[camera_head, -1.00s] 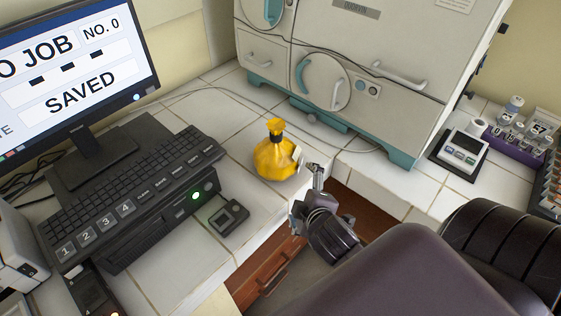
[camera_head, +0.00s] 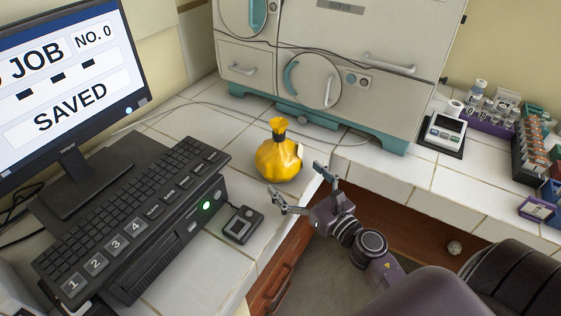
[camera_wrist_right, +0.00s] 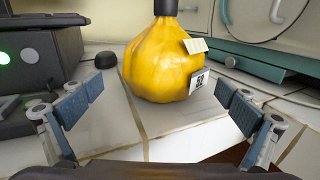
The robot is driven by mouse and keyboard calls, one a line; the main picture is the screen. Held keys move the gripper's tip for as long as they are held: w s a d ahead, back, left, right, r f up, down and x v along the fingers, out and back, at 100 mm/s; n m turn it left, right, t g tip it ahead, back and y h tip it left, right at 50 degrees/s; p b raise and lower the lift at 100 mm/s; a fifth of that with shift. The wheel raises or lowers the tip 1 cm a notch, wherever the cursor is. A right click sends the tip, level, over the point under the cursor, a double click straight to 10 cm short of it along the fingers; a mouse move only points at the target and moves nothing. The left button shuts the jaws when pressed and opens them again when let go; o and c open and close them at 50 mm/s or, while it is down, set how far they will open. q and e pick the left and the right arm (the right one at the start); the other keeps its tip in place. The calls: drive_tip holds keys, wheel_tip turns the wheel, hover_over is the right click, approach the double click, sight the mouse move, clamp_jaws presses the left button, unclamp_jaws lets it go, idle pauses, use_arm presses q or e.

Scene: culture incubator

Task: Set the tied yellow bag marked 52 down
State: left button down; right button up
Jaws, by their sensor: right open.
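The tied yellow bag (camera_head: 278,160) stands upright on the white tiled counter, its neck closed by a dark tie. In the right wrist view the bag (camera_wrist_right: 160,65) fills the upper middle, with a white tag on its side whose number looks like 52. My right gripper (camera_head: 299,184) is open and empty at the counter's front edge, just in front of the bag. Its two fingers (camera_wrist_right: 155,112) spread to either side, apart from the bag. My left gripper is not in view.
A keyboard unit (camera_head: 130,225) and monitor (camera_head: 60,80) stand at left, with a small dark device (camera_head: 240,226) near the counter edge. The incubator (camera_head: 330,65) stands behind the bag. A scale (camera_head: 444,132) and vial racks (camera_head: 530,150) are at right. A thin cable crosses the counter.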

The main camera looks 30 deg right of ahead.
sight(279, 159)
drive_tip(key=shift+w, duration=0.55)
drive_tip(key=w+p, duration=0.1)
drive_tip(key=w, duration=0.2)
drive_tip(key=w+p, duration=0.1)
drive_tip(key=w, duration=0.1)
drive_tip(key=shift+w+a, duration=0.2)
drive_tip(key=shift+w, duration=0.2)
drive_tip(key=shift+w+f, duration=0.15)
drive_tip(key=shift+w, duration=0.3)
drive_tip(key=shift+c, duration=1)
drive_tip(key=c, duration=1.2)
drive_tip(key=shift+r, duration=0.2)
